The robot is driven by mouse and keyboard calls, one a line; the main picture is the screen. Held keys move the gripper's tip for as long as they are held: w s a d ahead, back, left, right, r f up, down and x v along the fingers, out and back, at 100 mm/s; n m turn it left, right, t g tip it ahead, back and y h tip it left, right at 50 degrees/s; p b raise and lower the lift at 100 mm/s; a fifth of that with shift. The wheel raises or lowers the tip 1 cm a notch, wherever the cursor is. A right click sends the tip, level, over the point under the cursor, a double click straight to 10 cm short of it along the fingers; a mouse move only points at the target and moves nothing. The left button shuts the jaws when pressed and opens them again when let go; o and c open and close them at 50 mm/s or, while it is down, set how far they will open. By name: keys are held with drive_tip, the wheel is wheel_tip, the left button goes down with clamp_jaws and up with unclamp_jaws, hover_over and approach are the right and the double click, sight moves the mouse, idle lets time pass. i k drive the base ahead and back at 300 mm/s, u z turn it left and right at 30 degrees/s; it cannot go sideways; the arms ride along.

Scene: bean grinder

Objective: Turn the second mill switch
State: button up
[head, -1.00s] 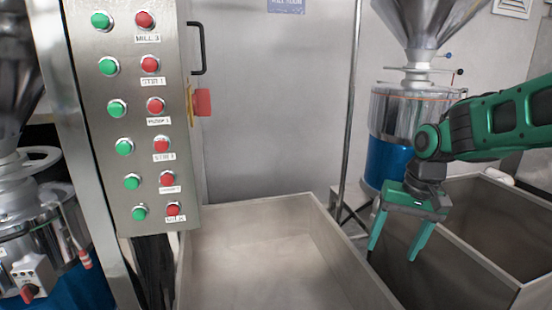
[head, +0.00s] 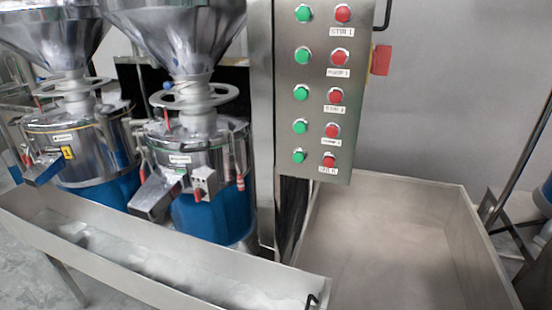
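Two steel mills with blue bases and cone hoppers stand on the left in the head view. The left mill (head: 80,145) bears a yellow tag reading 1. The second mill (head: 215,150), nearer the middle, carries a small light switch box (head: 204,180) on its front. A small red switch knob (head: 197,194) shows low on that box; its exact setting is too small to tell. A red-handled lever (head: 240,182) hangs just right of the box. My gripper is not in view.
A long metal trough (head: 120,262) runs in front of both mills. A steel control panel (head: 315,90) with green and red buttons and a red side switch (head: 381,60) stands right of them. A wide metal bin (head: 385,240) fills the lower right.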

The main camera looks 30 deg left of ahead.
sight(199, 193)
drive_tip(key=u, duration=0.25)
drive_tip(key=k, duration=0.6)
drive_tip(key=u, duration=0.55)
drive_tip(key=k, duration=0.7)
drive_tip(key=u, duration=0.75)
drive_tip(key=i, duration=1.25)
drive_tip(key=z, duration=0.05)
